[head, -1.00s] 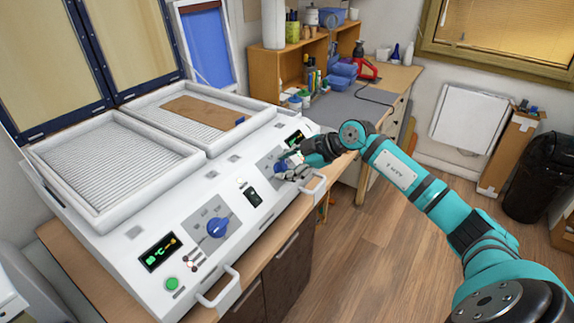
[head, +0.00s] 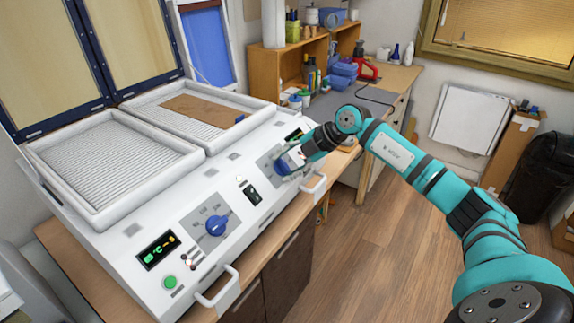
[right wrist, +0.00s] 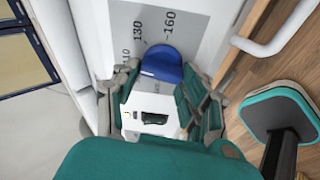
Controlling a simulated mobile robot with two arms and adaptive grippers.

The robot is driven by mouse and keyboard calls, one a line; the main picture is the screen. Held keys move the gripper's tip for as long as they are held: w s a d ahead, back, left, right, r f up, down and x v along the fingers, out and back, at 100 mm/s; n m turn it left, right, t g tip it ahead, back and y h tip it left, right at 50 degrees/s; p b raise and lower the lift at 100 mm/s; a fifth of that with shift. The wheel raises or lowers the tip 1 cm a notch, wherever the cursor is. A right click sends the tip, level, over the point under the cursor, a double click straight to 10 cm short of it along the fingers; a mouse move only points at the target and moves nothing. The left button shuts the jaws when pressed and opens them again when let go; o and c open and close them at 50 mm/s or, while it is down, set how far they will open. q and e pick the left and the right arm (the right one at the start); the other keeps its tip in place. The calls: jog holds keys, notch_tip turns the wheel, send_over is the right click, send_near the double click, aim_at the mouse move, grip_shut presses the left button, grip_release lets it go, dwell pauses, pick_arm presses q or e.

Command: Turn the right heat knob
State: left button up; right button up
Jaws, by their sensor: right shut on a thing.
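The right heat knob (head: 281,168) is blue and sits on the sloped white front panel of the machine, mostly covered by my right gripper (head: 290,163). In the right wrist view the blue knob (right wrist: 162,62) shows between the tips of the teal fingers, by the printed 130 and 160 marks. My right gripper (right wrist: 158,82) is shut on it from both sides. Where the knob points is hard to tell. My left gripper is in neither view.
The left blue knob (head: 216,225), a display (head: 158,250) and a green button (head: 170,281) are on the same panel. A white handle (head: 314,187) stands out close to my right gripper. A brown sheet (head: 193,107) lies in the right tray (head: 137,102).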

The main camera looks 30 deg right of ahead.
jog(key=n+g+b, duration=0.1)
jog(key=n, duration=0.4)
jog(key=shift+n+h, duration=0.3)
jog(key=n+h+b, duration=0.1)
jog(key=n, duration=0.3)
jog(key=shift+f+g, duration=0.1)
jog(key=shift+g, duration=0.2)
jog(key=n+b, duration=0.2)
jog(key=n, duration=0.2)
jog(key=shift+d+n+h, duration=0.1)
jog(key=shift+n+h, duration=0.2)
jog(key=shift+h, duration=0.1)
jog(key=n+h+b, duration=0.1)
jog(key=n+b, duration=0.1)
jog(key=n, duration=0.2)
jog(key=shift+n, duration=0.3)
jog(key=o, duration=1.2)
jog(key=shift+s+d, duration=0.1)
jog(key=v, duration=1.2)
jog(key=shift+s, duration=0.1)
